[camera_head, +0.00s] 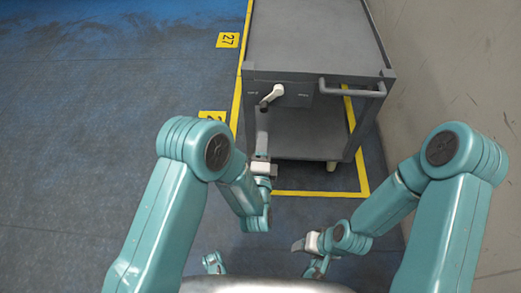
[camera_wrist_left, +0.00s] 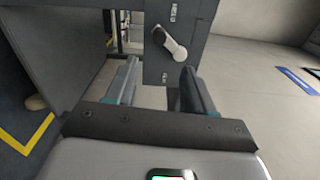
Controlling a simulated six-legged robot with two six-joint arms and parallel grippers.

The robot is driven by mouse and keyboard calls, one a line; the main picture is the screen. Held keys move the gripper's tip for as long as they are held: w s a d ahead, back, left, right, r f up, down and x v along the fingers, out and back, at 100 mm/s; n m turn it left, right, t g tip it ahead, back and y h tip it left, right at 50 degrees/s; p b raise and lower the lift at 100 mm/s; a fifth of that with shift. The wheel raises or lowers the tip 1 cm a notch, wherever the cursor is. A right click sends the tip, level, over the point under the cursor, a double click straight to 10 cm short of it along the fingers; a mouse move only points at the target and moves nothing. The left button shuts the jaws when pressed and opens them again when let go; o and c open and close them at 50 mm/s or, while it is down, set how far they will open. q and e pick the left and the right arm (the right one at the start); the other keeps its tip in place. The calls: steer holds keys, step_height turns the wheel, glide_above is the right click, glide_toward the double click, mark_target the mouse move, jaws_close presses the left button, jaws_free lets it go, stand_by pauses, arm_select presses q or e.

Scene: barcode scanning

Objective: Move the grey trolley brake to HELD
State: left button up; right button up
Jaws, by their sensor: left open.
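The grey trolley (camera_head: 310,38) stands ahead of me. Its front panel carries the brake lever (camera_head: 277,91), pale with a darker end, slanting down to the left in the head view. Small labels sit on either side, too small to read surely. In the left wrist view the lever (camera_wrist_left: 175,46) shows beyond the fingers, on a dark panel with two labels. My left gripper (camera_head: 263,128) is open and empty, just in front of and below the lever; in the wrist view its fingers (camera_wrist_left: 160,85) stand apart. My right gripper (camera_head: 298,246) is low at the right, away from the trolley; its opening is unclear.
A push handle (camera_head: 352,88) sticks out at the trolley's right front. Yellow floor lines (camera_head: 318,194) frame the trolley, with a yellow marker 27 (camera_head: 228,40) on the left. A wall (camera_head: 455,60) stands close on the right. The blue floor (camera_head: 100,90) at left is clear.

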arm_select(q)
steer(key=s, duration=0.3)
steer(key=shift+a, duration=0.1)
stand_by(0.4)
